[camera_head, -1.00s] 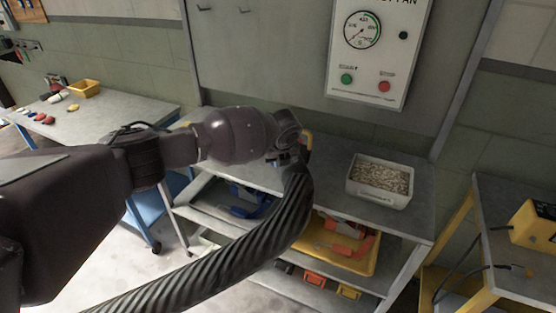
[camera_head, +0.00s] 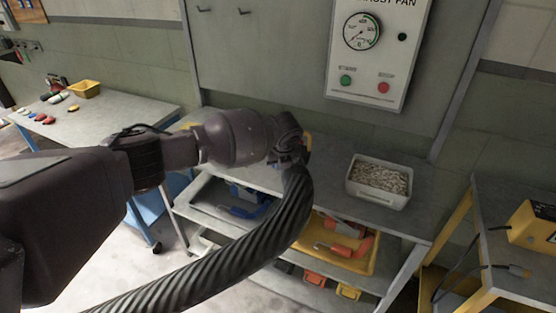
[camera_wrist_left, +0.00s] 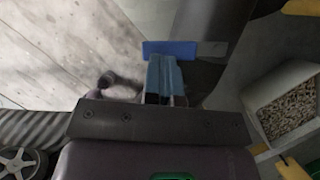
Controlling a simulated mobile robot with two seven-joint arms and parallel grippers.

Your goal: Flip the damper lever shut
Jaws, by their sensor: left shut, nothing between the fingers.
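My left gripper (camera_wrist_left: 163,68) is shut and empty in the left wrist view, with its light blue fingers together. A flat blue bar (camera_wrist_left: 170,47) lies across just beyond the fingertips, in front of a dark round pipe (camera_wrist_left: 214,25); it may be the damper lever, and I cannot tell whether the fingers touch it. In the head view my left arm comes in from the left, and its wrist hides the fingers and the lever. A dark ribbed hose (camera_head: 240,252) runs from beside the wrist down to the lower left. My right gripper is not in view.
A workbench (camera_head: 340,203) with lower shelves stands behind the wrist. It holds a white bin of pellets (camera_head: 380,196), and a yellow tray (camera_head: 368,263) is below. An exhaust fan panel (camera_head: 376,98) with a gauge hangs on the wall. Another bench (camera_head: 112,124) is at left.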

